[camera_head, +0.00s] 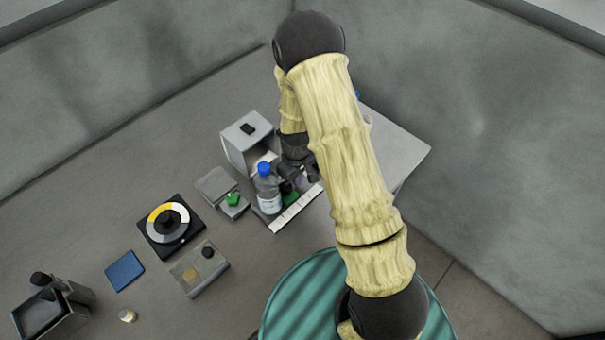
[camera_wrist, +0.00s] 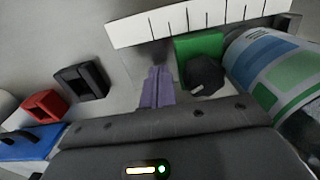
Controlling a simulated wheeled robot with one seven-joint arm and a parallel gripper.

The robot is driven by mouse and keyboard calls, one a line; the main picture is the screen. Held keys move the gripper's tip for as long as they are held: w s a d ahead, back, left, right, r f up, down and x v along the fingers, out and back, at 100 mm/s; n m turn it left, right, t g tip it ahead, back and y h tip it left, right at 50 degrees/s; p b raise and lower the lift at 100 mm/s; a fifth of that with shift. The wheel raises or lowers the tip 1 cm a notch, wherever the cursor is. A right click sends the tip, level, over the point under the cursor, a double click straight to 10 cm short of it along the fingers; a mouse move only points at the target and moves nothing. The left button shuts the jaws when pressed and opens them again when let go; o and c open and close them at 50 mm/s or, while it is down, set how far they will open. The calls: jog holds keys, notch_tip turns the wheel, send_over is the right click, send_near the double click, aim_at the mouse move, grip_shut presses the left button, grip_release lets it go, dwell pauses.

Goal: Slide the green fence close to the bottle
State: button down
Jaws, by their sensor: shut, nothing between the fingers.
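The bottle (camera_head: 267,193), clear with a blue cap and a label, stands upright beside a white scale strip (camera_head: 297,208). Its labelled side fills the right of the wrist view (camera_wrist: 275,70). The green fence (camera_wrist: 196,46), a small upright plate with a dark knob (camera_wrist: 203,77), is just left of the bottle in the wrist view; whether they touch I cannot tell. In the head view the fence is partly hidden by my gripper. My gripper (camera_wrist: 157,86) has its fingers together and empty, left of the fence and knob.
A grey box-shaped housing (camera_head: 247,142) stands behind the bottle. A grey block with a green button (camera_head: 233,199) is to its left. A black dial (camera_head: 170,225) and a blue pad (camera_head: 124,270) lie further left. The wrist view shows a black bracket (camera_wrist: 82,81) and red part (camera_wrist: 43,105).

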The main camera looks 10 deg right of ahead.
notch_tip(320, 180, up, 7)
jog(key=p, duration=0.4)
jog(key=shift+p, duration=0.35)
jog(key=shift+r, duration=0.1)
dwell(0.5)
jog(key=s+d+r+m+t, duration=0.1)
jog(key=s+d+r+m, duration=0.2)
jog(key=s+r, duration=0.3)
jog(key=s+d+r+m+t, duration=0.1)
jog(key=s+d+r+m, duration=0.2)
jog(key=s+r, duration=0.4)
notch_tip(320, 180, up, 8)
jog(key=shift+s+f+m+t, duration=0.1)
jog(key=shift+s+m+t, duration=0.2)
jog(key=shift+m, duration=0.1)
jog(key=shift+w, duration=0.15)
dwell(0.3)
jog(key=shift+s+a, duration=0.15)
jog(key=shift+s, duration=0.05)
